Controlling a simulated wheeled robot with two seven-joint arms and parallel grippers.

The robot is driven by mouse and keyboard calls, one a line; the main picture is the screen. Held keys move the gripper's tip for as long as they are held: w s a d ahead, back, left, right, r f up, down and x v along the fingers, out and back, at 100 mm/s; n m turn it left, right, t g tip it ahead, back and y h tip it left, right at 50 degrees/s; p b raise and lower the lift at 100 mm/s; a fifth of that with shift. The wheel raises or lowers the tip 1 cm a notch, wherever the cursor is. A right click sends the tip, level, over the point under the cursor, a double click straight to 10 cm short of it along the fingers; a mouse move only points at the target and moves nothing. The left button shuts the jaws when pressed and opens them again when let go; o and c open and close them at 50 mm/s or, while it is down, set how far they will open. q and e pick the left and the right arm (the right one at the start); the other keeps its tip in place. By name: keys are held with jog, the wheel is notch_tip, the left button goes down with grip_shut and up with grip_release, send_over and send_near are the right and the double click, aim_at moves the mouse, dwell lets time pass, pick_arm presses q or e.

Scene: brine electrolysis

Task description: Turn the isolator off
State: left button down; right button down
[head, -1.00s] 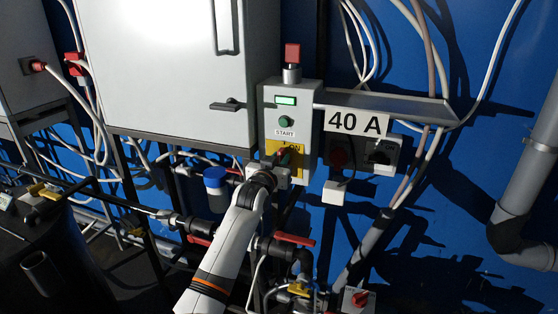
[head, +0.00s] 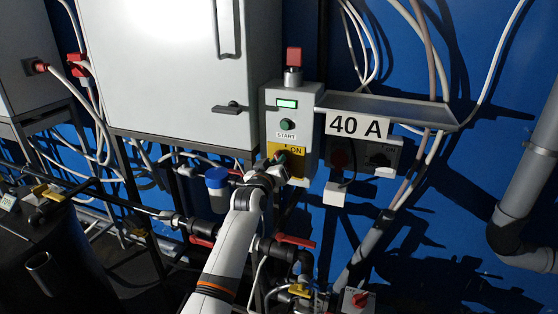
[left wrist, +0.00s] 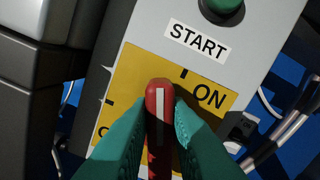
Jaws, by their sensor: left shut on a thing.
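The isolator's red handle (left wrist: 158,108), with a white line along it, stands between the two teal fingers of my left gripper (left wrist: 160,135) in the left wrist view. The fingers are shut on it. The handle sits on a yellow plate (left wrist: 140,75) marked ON. Its tip points between the ON tick and another tick to the left, whose label is mostly hidden. In the head view the yellow plate (head: 297,165) is low on the grey control box (head: 309,153), partly covered by my left gripper (head: 279,160). My right gripper is not in view.
A green START button (head: 287,125), a lit green display (head: 287,104) and a red lamp (head: 293,56) are above the plate. A large grey cabinet (head: 165,75) is to the left. A shelf marked 40 A (head: 357,125) and cables are to the right; pipes and valves are below.

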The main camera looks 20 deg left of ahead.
pick_arm(q)
jog(key=n, duration=0.4)
jog(key=a+f+n+p, duration=0.1)
jog(key=n, duration=0.3)
jog(key=f+n+p, duration=0.1)
jog(key=n, duration=0.4)
jog(key=shift+a, duration=0.2)
jog(key=shift+f, duration=0.1)
dwell(0.4)
jog(key=c, duration=1.4)
grip_release()
jog(key=shift+o, duration=0.2)
